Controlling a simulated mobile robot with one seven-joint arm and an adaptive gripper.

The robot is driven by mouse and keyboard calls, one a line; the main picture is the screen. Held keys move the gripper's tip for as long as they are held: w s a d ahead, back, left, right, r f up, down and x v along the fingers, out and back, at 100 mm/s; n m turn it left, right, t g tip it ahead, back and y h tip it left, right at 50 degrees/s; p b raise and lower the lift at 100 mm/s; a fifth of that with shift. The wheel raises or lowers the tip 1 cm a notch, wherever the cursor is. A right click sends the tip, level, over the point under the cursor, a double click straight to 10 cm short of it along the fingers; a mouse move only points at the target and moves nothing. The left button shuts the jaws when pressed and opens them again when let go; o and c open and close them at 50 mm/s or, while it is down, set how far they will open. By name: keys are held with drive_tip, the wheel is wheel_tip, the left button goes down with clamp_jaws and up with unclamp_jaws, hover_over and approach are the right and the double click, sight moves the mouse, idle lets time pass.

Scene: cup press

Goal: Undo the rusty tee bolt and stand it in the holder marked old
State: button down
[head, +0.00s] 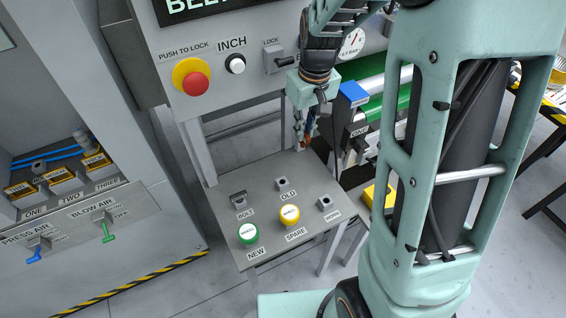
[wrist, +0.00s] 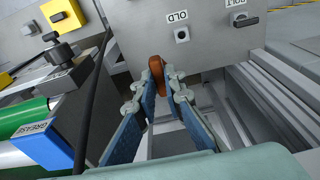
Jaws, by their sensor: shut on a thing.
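My gripper (head: 304,138) is shut on the rusty tee bolt, off the near machine and above the back edge of the small grey table. In the wrist view the fingertips (wrist: 160,76) pinch the brown bolt (wrist: 156,68); its lower part is hidden by the fingers. The holder marked old (head: 281,184) is a small grey socket at the back of the table. In the wrist view this socket (wrist: 182,35) has a dark, empty-looking hole and lies beyond the fingertips, apart from the bolt.
A blue grease block (head: 353,94) and a green roller (head: 374,112) stand close to the right of my gripper.

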drive_tip(key=a+f+n+b, duration=0.2)
drive_tip(key=a+f+n, duration=0.3)
drive_tip(key=f+n, duration=0.1)
drive_tip(key=shift+s+a+f+y+b, duration=0.25)
drive_tip(key=shift+s+f+y+b, duration=0.15)
drive_tip(key=shift+f, duration=0.5)
drive_tip(key=shift+f+b, duration=2.3)
drive_tip(key=shift+f, duration=0.6)
drive_tip(key=shift+f+b, duration=1.3)
drive_tip(key=shift+f, duration=0.4)
drive_tip(key=c, duration=1.9)
unclamp_jaws()
drive_tip(key=shift+c, duration=0.2)
drive_tip(key=shift+r, duration=0.1)
